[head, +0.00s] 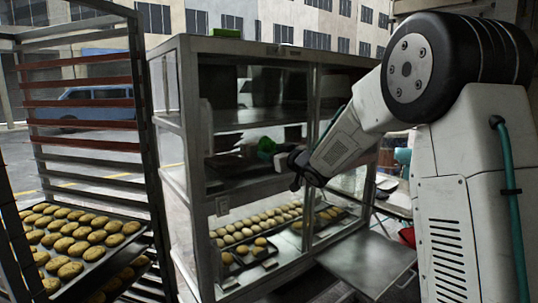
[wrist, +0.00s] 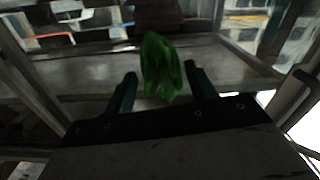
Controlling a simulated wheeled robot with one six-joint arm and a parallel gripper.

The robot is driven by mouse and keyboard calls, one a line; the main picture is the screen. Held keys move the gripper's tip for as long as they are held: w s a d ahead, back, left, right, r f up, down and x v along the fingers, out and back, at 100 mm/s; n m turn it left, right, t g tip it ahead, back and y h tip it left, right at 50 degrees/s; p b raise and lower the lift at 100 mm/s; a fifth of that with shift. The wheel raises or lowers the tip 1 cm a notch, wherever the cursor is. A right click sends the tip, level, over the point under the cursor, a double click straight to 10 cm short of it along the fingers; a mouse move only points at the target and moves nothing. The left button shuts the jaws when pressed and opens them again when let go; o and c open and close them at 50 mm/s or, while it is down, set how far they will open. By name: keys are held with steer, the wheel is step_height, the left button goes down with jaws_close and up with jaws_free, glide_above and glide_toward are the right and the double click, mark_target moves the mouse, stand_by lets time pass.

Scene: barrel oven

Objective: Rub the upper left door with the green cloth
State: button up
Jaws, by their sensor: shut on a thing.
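The green cloth (head: 266,147) is a small crumpled piece at the tip of my gripper (head: 284,158). In the wrist view the cloth (wrist: 160,68) stands up between the two dark fingers of my gripper (wrist: 161,82), which is shut on it. The cloth is in front of the lower part of the cabinet's upper left door area (head: 262,95). The pane there is clear or dark, so I cannot tell whether the cloth touches it.
The glass-sided cabinet (head: 192,150) holds trays of buns (head: 262,225) on its lower level. A rack (head: 150,130) with more buns stands close on the left. A flat grey panel (head: 368,262) juts out low at the right front. A green item (head: 227,33) lies on the cabinet top.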

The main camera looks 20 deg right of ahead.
steer(key=shift+s+a, duration=0.4)
steer(key=shift+a, duration=0.9)
steer(key=shift+s+a, duration=0.4)
steer(key=shift+a, duration=0.95)
steer(key=shift+s+a, duration=0.4)
steer(key=shift+a, duration=0.9)
steer(key=shift+d+r, duration=0.15)
steer(key=shift+r, duration=1.05)
steer(key=shift+w+d, duration=0.4)
steer(key=shift+d, duration=0.85)
steer(key=shift+w+d, duration=0.4)
steer(key=shift+d, duration=0.85)
steer(key=shift+w+d, duration=0.4)
steer(key=shift+d, duration=0.85)
steer(key=shift+w, duration=0.1)
steer(key=shift+s+a+r, duration=0.1)
steer(key=shift+s+a, duration=0.15)
steer(key=shift+a, duration=0.85)
steer(key=shift+s+a, duration=0.25)
steer(key=shift+a, duration=0.8)
steer(key=shift+c, duration=0.7)
steer(key=shift+s+a, duration=0.2)
steer(key=shift+a, duration=0.45)
steer(key=shift+s+a, duration=0.25)
steer(key=shift+a, duration=0.35)
steer(key=shift+s+a, duration=0.2)
steer(key=shift+a, duration=0.45)
